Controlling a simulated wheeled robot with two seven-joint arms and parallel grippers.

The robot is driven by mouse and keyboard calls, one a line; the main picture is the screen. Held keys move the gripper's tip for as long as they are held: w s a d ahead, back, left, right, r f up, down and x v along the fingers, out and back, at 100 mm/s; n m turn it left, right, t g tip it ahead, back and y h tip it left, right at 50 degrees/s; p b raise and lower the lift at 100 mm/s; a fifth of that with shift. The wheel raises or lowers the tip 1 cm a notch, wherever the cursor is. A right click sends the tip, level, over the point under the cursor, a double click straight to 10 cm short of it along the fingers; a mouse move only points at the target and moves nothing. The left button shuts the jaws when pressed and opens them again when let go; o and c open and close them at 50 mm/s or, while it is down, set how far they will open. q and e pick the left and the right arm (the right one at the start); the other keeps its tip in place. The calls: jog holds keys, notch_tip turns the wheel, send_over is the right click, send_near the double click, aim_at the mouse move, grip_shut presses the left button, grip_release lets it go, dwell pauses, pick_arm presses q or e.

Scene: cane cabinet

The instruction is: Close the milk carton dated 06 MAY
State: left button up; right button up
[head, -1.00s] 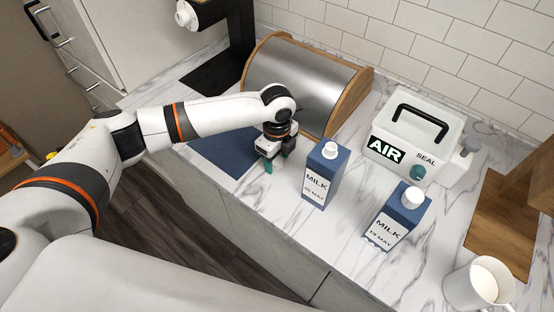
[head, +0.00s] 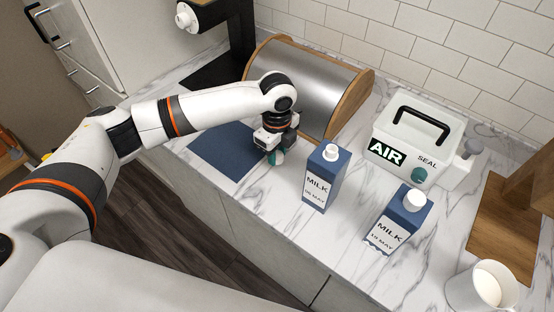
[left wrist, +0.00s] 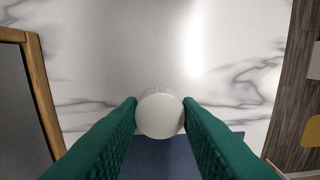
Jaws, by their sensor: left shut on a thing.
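The milk carton dated 06 MAY (head: 321,184) stands upright on the counter, blue with a white label; the small date print is hard to read. A white spout (head: 331,152) on its top looks narrower than the other carton's white cap. My left gripper (head: 275,157) is just left of this carton, pointing down, apart from it. In the left wrist view, its green fingers (left wrist: 160,118) are shut on a round white cap (left wrist: 159,114). The cap hardly shows in the head view. My right gripper is not in view.
Another milk carton (head: 396,222), dated 19 MAY, stands to the right. Behind are a white AIR SEAL box (head: 455,150) and a bread box (head: 300,85). A blue mat (head: 222,150) lies left, a white mug (head: 460,293) front right. The counter between the cartons is clear.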

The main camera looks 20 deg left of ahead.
aim_at(277, 155)
pick_arm(q)
notch_tip(277, 155, up, 7)
jog(key=shift+f+b, duration=0.15)
jog(key=shift+b, duration=0.35)
jog(key=shift+s+a+n, duration=0.2)
jog(key=shift+s+n, duration=0.25)
jog(key=shift+n, duration=0.35)
jog(key=s+a+n, duration=0.3)
jog(key=s+n, duration=1)
jog(key=n, duration=0.7)
jog(key=shift+s+a+r+n, duration=0.15)
jog(key=shift+a+r+n, duration=0.05)
jog(key=shift+a+n, duration=0.1)
